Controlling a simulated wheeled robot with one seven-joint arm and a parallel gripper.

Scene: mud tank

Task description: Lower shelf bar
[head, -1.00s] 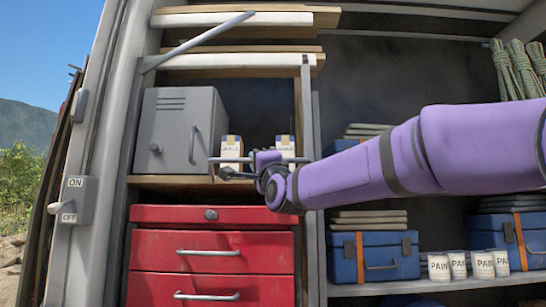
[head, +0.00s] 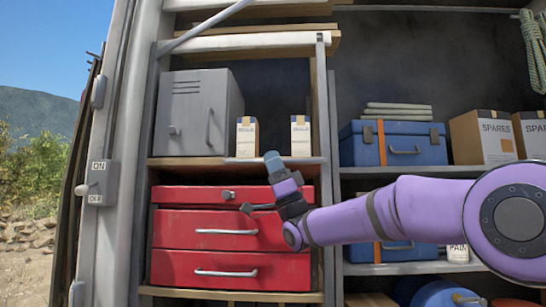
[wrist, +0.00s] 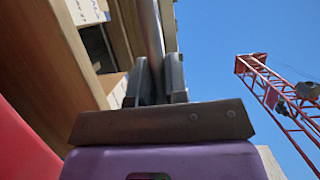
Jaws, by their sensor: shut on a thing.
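The thin grey shelf bar (head: 240,160) runs level along the front edge of the wooden shelf (head: 185,163), just in front of the feet of two small white-and-tan boxes (head: 246,137) (head: 300,136). Its right end is close to the upright post (head: 320,110). My gripper (head: 272,163) reaches up to the bar from below and right, and covers part of it. In the wrist view, my gripper's two fingers (wrist: 156,82) are shut on the grey bar (wrist: 150,30). Whether the bar touches the shelf cannot be told.
A grey metal locker (head: 190,110) stands on the shelf's left. A red drawer chest (head: 215,235) is directly below. A diagonal grey strut (head: 205,25) crosses above. Blue cases (head: 350,145) and cardboard boxes (head: 482,137) fill the right shelves.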

